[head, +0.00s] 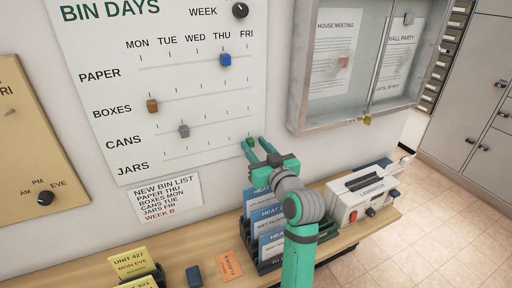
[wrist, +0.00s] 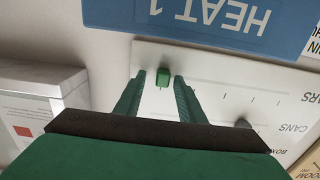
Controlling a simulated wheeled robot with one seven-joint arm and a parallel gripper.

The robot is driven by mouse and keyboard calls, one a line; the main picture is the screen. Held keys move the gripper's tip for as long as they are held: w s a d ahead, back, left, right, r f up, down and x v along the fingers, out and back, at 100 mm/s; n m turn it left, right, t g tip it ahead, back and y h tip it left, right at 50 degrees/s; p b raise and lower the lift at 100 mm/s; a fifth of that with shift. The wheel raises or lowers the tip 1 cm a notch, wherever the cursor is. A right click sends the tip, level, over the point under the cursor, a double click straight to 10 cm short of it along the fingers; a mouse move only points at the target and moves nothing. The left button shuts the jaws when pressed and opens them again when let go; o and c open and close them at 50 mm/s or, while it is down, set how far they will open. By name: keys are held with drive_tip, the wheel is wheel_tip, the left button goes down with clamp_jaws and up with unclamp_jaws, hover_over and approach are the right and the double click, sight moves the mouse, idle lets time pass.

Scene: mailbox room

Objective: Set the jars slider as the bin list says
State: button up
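The white bin days board (head: 125,65) hangs on the wall with slider rows for paper, boxes, cans and jars. The green jars slider (head: 250,141) sits at the right end of its row, under the FRI column. My gripper (head: 254,145) is at that slider. In the wrist view, the green slider (wrist: 163,77) lies between my open fingertips (wrist: 161,84), with a gap visible at each side. The new bin list (head: 165,199) below the board reads paper Thu, boxes Mon, cans Tue, jars Fri, week B.
The blue paper slider (head: 225,60) is at THU, the brown boxes slider (head: 152,106) at MON, the grey cans slider (head: 184,131) near TUE. A week dial (head: 240,10) is at the top. Leaflets (head: 262,217) and a laminator (head: 360,196) stand below my gripper.

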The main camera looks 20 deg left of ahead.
drive_tip(key=v, duration=1)
drive_tip(key=shift+s+d, duration=0.25)
drive_tip(key=shift+d, duration=0.05)
drive_tip(key=shift+w, duration=0.1)
